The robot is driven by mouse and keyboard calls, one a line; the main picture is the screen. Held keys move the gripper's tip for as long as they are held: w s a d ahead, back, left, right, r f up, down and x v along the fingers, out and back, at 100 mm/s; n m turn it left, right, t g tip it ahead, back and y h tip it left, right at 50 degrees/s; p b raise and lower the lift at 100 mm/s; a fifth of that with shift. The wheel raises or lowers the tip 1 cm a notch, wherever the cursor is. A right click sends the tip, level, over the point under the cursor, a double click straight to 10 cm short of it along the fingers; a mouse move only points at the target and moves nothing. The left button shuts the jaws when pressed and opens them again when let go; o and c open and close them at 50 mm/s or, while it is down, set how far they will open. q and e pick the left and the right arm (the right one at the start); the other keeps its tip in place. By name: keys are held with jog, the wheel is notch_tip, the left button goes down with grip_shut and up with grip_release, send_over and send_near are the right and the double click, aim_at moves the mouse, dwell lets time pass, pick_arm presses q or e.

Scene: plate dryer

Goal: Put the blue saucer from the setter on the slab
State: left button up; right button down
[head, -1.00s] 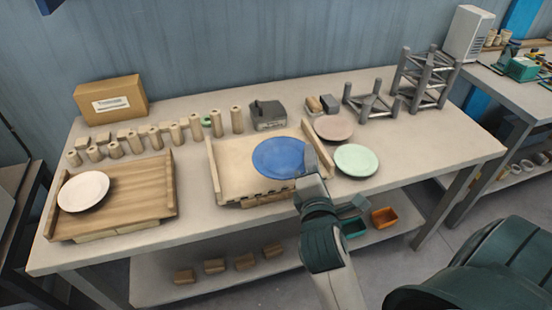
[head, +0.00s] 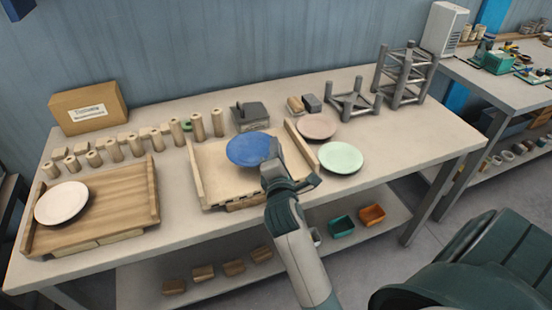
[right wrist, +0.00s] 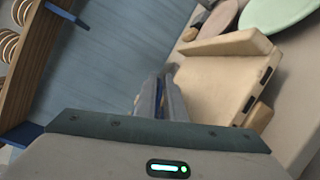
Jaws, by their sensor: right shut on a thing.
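The blue saucer (head: 246,149) is at my right gripper (head: 270,164), which is shut on its right edge in the head view. The saucer looks tilted and raised over the pale wooden board with side rails (head: 213,178); the gap under it is hard to judge. In the right wrist view the fingers (right wrist: 160,97) are close together and the saucer is not clearly seen. A brown wooden board with rails (head: 130,200) stands at the left with a white saucer (head: 61,203) on it. I cannot tell which board is the setter or the slab. My left gripper is out of view.
A pink saucer (head: 317,126) and a mint saucer (head: 341,157) lie right of the pale board. Several pale posts (head: 197,127), a grey block (head: 250,116), a carton (head: 88,108) and grey frames (head: 355,101) stand along the back. Bare table lies between the boards.

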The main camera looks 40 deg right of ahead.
jog(key=shift+w+f, duration=0.1)
jog(key=shift+f, duration=0.05)
jog(key=shift+f, duration=1.9)
jog(key=c, duration=2.1)
grip_release()
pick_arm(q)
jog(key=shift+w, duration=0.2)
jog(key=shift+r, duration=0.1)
